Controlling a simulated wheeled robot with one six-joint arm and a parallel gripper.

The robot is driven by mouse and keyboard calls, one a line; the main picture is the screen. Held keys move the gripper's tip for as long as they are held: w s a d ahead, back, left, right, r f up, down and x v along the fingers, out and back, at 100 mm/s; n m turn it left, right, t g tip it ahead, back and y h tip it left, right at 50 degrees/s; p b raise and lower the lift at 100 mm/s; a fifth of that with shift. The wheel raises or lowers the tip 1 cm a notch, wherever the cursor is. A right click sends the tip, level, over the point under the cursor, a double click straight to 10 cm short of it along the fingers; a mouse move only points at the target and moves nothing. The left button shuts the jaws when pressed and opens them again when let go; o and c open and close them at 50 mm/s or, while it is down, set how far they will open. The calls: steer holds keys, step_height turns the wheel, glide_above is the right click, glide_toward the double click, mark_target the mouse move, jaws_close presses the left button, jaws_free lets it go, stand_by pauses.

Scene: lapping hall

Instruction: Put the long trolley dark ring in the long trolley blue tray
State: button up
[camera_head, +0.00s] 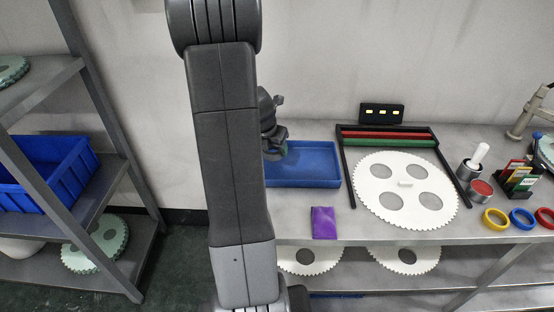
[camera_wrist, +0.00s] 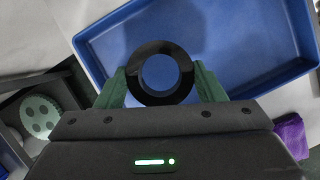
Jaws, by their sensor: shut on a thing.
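In the wrist view the dark ring (camera_wrist: 160,51) is held between the green fingertips of my gripper (camera_wrist: 161,84), which is shut on it. The ring shows against the floor of the blue tray (camera_wrist: 285,78), so it appears over the tray's near part; its height above the tray is hard to tell. In the head view the blue tray (camera_head: 318,183) lies on the long trolley (camera_head: 300,229). My gripper (camera_head: 279,152) is at the tray's left end there, partly hidden behind my arm. The ring cannot be made out in the head view.
A purple packet (camera_head: 324,222) lies in front of the tray. Right of it are a black frame (camera_head: 347,176) with red and green bars, a white holed disc (camera_head: 404,219), pots and coloured rings (camera_head: 496,218). A shelf with a blue crate (camera_head: 72,163) stands left.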

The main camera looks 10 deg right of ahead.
mark_target(274, 163)
steer(key=shift+f+b, duration=0.7)
steer(key=shift+f, duration=1.6)
steer(key=shift+f, duration=0.2)
steer(key=o, duration=1.1)
steer(key=shift+r, duration=0.3)
steer(key=p+v, duration=0.2)
steer(key=v, duration=0.9)
steer(key=shift+s+a+r, duration=0.2)
steer(key=shift+r, duration=0.15)
